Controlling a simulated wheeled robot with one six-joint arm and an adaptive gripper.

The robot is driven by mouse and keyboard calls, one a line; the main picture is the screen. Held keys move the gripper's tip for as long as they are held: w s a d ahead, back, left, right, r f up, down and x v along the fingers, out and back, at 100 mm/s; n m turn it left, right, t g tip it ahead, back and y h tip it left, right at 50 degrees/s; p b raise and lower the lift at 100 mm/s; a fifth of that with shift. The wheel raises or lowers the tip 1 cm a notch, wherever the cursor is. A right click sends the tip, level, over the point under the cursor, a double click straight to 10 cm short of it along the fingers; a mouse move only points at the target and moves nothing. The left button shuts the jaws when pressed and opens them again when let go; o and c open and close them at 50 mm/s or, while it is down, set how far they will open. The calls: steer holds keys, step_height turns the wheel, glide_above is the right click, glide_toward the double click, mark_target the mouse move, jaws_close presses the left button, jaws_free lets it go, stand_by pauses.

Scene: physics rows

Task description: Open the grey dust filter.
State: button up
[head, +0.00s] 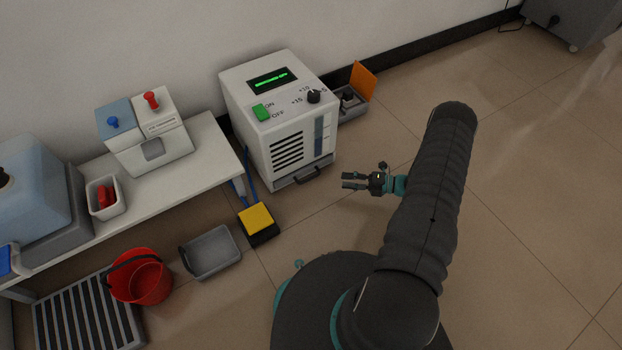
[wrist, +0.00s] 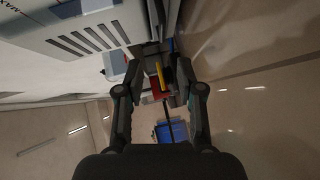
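The grey dust filter (head: 298,178) appears to be the low drawer-like panel at the foot of the white machine (head: 262,150), with a dark bar handle (head: 308,173) on its front. It looks shut, nearly flush with the machine. My gripper (head: 344,181) is open and empty, to the right of the handle and apart from it, with its fingers pointing left towards the machine. In the wrist view, the two fingers of my gripper (wrist: 160,75) are spread. The machine's slotted side (wrist: 90,40) fills the upper left there; I cannot clearly tell the filter.
A grey box with an orange lid (head: 362,80) stands behind the machine. A yellow-topped block (head: 256,217), a grey bin (head: 211,253) and a red bucket (head: 142,280) are on the floor to the left. A white table (head: 210,155) adjoins the machine.

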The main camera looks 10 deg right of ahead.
mark_target(311, 177)
steer(key=shift+w+a+f, duration=0.1)
steer(key=shift+a+f, duration=0.2)
steer(key=shift+a, duration=0.1)
steer(key=x, duration=1.2)
steer(key=shift+w+a, duration=0.2)
steer(key=shift+a, duration=0.2)
jaws_close()
